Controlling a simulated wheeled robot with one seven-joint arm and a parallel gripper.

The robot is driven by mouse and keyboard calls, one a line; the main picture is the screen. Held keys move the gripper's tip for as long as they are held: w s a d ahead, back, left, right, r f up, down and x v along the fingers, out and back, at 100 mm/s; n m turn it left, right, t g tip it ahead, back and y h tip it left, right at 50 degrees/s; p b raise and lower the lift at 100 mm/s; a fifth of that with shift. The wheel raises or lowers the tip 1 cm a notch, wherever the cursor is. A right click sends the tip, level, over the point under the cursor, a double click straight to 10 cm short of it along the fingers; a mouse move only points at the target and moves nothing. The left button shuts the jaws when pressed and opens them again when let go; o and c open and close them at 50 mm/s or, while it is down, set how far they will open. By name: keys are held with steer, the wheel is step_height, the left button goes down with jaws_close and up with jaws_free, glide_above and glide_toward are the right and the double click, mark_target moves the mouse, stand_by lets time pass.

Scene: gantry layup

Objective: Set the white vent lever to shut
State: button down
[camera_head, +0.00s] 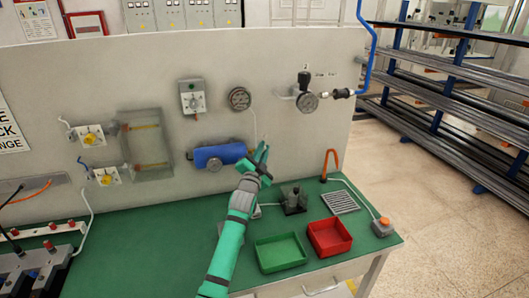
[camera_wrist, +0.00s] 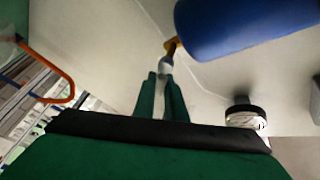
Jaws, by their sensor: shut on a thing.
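The white vent lever (camera_wrist: 166,66) shows in the wrist view, on a small brass fitting (camera_wrist: 171,44) at the end of a blue cylinder (camera_wrist: 248,25). My gripper (camera_wrist: 161,82) has its two green fingers around the lever's near end and is shut on it. In the head view my gripper (camera_head: 263,151) is at the right end of the blue cylinder (camera_head: 220,154) on the grey panel. There the lever is hidden or too small to make out. I cannot read any open or shut mark.
A round gauge (camera_head: 239,98) and a valve with a black knob (camera_head: 306,92) are on the panel above. The green bench holds a green tray (camera_head: 281,251), a red tray (camera_head: 330,237), an orange hook (camera_head: 331,163) and a button box (camera_head: 382,227). Open floor lies right.

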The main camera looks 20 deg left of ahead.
steer(key=n+y, duration=0.1)
steer(key=n, duration=0.1)
steer(key=n+t+y, duration=0.1)
steer(key=n, duration=0.1)
steer(key=s+a+n+t+y, duration=0.1)
steer(key=n, duration=0.1)
steer(key=shift+r+n, duration=0.4)
steer(key=shift+s+a+r+n+y, duration=0.15)
steer(key=shift+a+n+y, duration=0.1)
steer(key=shift+n+y, duration=0.65)
steer(key=shift+s+a+n+y, duration=0.1)
steer(key=shift+a+n+y, duration=0.1)
steer(key=shift+n+y, duration=0.75)
steer(key=shift+s+a+r+n+y, duration=0.2)
steer(key=shift+n+y, duration=0.25)
steer(key=shift+n, duration=0.9)
steer(key=shift+a+f, duration=0.1)
steer(key=shift+a, duration=0.1)
steer(key=shift+d, duration=0.1)
steer(key=c, duration=2)
jaws_free()
steer(key=shift+o, duration=0.9)
steer(key=v, duration=1)
steer(key=shift+s, duration=0.3)
steer(key=shift+f, duration=0.15)
